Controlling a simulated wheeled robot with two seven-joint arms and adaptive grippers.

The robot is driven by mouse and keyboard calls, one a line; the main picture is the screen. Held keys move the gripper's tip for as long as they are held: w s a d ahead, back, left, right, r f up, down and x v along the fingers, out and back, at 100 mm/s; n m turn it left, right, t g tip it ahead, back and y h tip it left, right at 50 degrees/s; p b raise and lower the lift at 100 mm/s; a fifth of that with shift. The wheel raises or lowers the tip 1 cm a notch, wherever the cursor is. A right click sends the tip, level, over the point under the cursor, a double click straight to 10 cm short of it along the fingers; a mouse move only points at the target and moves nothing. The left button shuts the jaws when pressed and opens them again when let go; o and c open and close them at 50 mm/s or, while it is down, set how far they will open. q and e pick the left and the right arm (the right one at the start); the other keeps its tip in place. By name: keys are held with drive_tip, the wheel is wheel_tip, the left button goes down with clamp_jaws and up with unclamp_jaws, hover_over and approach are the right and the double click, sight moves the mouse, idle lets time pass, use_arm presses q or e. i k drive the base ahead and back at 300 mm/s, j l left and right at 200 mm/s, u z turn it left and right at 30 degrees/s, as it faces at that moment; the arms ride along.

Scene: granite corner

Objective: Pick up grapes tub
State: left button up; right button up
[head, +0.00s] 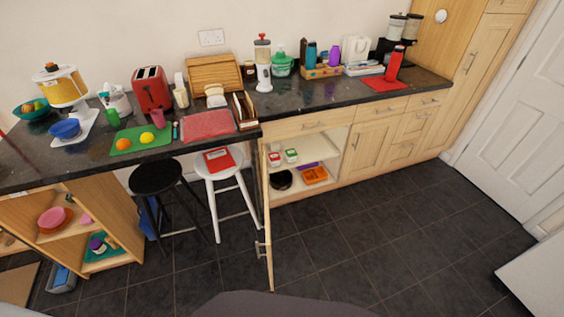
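Two small tubs stand on the upper shelf of an open base cupboard (310,153) in the head view. One is a red and white tub (274,159). Beside it on the right is a green and white tub (291,155). Their labels are too small to read, so I cannot tell which is the grapes tub. Neither of my grippers is in view.
The open cupboard door (264,220) sticks out to the left of the tubs. A white stool (220,170) stands left. The tiled floor (370,230) in front is clear.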

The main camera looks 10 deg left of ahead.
sight(274, 160)
drive_tip(key=i+l, duration=0.1)
drive_tip(key=l, duration=0.45)
drive_tip(key=i+l+u, duration=0.1)
drive_tip(key=l, duration=0.4)
drive_tip(key=i+l, duration=0.15)
drive_tip(key=l, duration=0.15)
drive_tip(key=i+l, duration=0.2)
drive_tip(key=i+l+u, duration=0.1)
drive_tip(key=l, duration=0.3)
drive_tip(key=i+l, duration=0.25)
drive_tip(key=i, duration=0.2)
drive_tip(key=i+l+u, duration=0.1)
drive_tip(key=i, duration=0.35)
drive_tip(key=i+j+u, duration=0.1)
drive_tip(key=i, duration=0.55)
drive_tip(key=i+j, duration=0.25)
drive_tip(key=j, duration=0.15)
drive_tip(key=u, duration=0.05)
